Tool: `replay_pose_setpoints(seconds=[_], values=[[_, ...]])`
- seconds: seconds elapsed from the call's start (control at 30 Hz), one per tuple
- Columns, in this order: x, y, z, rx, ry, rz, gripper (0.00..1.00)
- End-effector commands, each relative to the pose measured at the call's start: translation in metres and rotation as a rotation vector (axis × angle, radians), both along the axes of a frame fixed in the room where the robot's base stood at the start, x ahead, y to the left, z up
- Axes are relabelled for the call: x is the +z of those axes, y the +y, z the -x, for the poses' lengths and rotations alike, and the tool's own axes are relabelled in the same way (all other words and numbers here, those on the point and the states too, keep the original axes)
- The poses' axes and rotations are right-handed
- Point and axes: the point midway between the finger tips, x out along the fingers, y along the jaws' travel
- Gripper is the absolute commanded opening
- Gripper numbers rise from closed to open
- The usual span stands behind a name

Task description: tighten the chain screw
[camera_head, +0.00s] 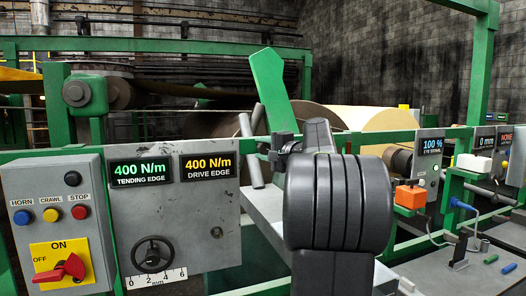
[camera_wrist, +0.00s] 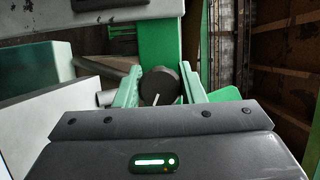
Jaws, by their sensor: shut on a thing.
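A dark round knob (camera_wrist: 159,84) with a white pointer line sits in the middle of the wrist view, in front of a green post. It looks like the chain screw, though no label on it is visible. My gripper (camera_wrist: 158,94) is shut on this knob, with one green finger on each side of it. In the head view my gripper (camera_head: 284,142) is right of the grey panel and mostly hidden by my dark arm. The knob is hidden there.
A grey panel (camera_head: 215,225) carries two 400 N/m displays and a black handwheel (camera_head: 153,254) above a mm scale. A control box (camera_head: 55,185) with buttons and a red switch stands at the left. An orange block (camera_head: 410,197) and small tools are at the right.

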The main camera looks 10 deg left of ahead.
Motion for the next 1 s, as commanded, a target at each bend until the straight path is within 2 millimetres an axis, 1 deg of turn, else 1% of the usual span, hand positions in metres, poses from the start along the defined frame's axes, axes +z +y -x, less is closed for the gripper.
replay_pose_setpoints(seconds=[0.03,0.57,0.6,0.67,0.7,1.0], values=[[-0.0037,-0.0003,-0.0003,0.001,0.011,-0.006,0.13],[-0.0031,-0.0004,-0.0004,0.001,0.025,-0.026,0.13],[-0.0031,-0.0004,-0.0004,0.001,0.025,-0.026,0.38],[-0.0029,-0.0004,-0.0005,0.001,0.023,-0.026,0.50],[-0.0026,-0.0004,-0.0004,0.000,0.023,-0.026,0.58],[-0.0010,-0.0012,0.0003,0.000,0.020,-0.028,0.58]])
